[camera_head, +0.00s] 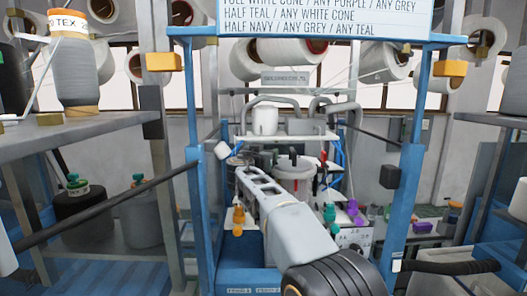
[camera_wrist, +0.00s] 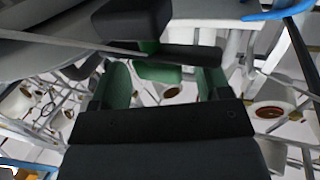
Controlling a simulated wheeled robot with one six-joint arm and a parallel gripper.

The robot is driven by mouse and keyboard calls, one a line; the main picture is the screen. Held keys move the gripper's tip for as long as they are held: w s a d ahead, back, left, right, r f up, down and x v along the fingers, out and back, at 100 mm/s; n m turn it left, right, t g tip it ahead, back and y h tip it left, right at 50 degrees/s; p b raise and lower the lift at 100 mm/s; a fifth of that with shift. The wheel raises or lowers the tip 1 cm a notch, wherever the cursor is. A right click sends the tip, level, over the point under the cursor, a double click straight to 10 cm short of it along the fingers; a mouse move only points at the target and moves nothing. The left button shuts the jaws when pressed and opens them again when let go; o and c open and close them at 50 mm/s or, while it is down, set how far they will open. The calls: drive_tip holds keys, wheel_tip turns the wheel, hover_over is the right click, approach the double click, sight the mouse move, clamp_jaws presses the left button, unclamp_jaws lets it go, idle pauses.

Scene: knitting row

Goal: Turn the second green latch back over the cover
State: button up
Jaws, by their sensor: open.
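In the wrist view my gripper (camera_wrist: 164,82) has its two green-faced fingers spread apart. A green block (camera_wrist: 158,72), which looks like a latch, shows between and just beyond the fingers, partly under a dark bar (camera_wrist: 185,54). I cannot tell whether the fingers touch it. A dark block (camera_wrist: 130,20) sits above it, and grey machine surfaces run past at the upper left. I cannot make out the cover clearly or tell which latch this is. In the head view my arm reaches forward to the machine, and the latches are too small or hidden to pick out.
A white round tub (camera_head: 294,166) stands right of my arm's end, with a white container (camera_head: 265,121) on the shelf above. Orange (camera_head: 238,216) and teal (camera_head: 329,214) bottles stand nearer. Blue posts (camera_head: 410,175) flank the space. Cones and thin rods lie beyond my fingers.

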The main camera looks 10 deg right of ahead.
idle(0.3)
drive_tip(key=c, duration=0.9)
drive_tip(key=n+y+b, duration=0.1)
drive_tip(key=b, duration=0.2)
drive_tip(key=shift+d+f+t, duration=0.1)
drive_tip(key=shift+f+t, duration=0.3)
drive_tip(key=shift+n+t+y+b, duration=0.3)
drive_tip(key=shift+n+y+b, duration=0.2)
drive_tip(key=shift+y+b, duration=0.35)
drive_tip(key=shift+r+n+t+y, duration=0.25)
drive_tip(key=shift+n+y, duration=0.3)
drive_tip(key=shift+y, duration=0.3)
drive_tip(key=shift+r+n+t+y, duration=0.25)
drive_tip(key=shift+n+y, duration=0.3)
drive_tip(key=shift+y, duration=0.25)
drive_tip(key=o, duration=0.9)
drive_tip(key=shift+f, duration=0.1)
